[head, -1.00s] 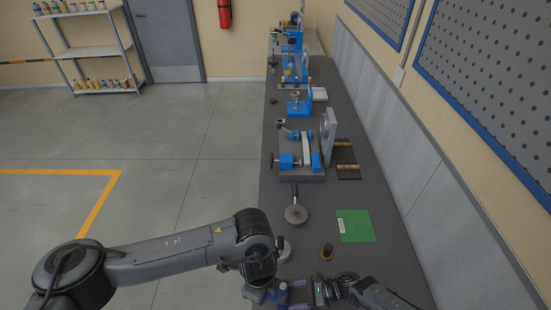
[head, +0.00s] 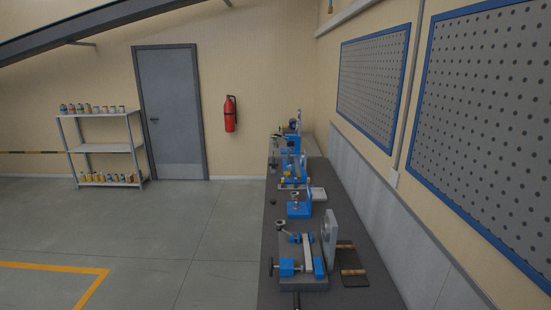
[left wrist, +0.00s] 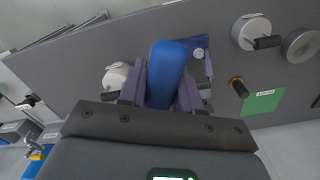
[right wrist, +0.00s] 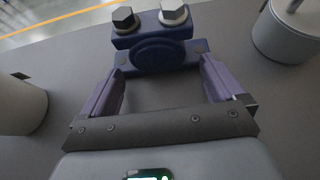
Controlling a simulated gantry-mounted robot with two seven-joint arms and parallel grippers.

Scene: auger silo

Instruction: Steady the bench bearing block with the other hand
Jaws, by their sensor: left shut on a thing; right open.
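In the right wrist view a dark blue bearing block (right wrist: 155,57) stands on the grey bench, with a dark bolt and a silver bolt on top and a round boss facing me. My right gripper (right wrist: 161,66) is open, its purple fingers spread toward the block's two sides; I cannot tell if they touch it. My left gripper (left wrist: 163,92) is shut on a blue round-ended piece (left wrist: 167,62). Beside it is a purple-blue part with a pale bolt (left wrist: 198,54); I cannot tell whether this is the same block. Neither gripper shows in the head view.
Pale cylinders stand close to the right gripper, one at left (right wrist: 20,105) and one at right (right wrist: 290,35). The left wrist view shows a green mat (left wrist: 262,102) and a brown knob (left wrist: 238,86).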

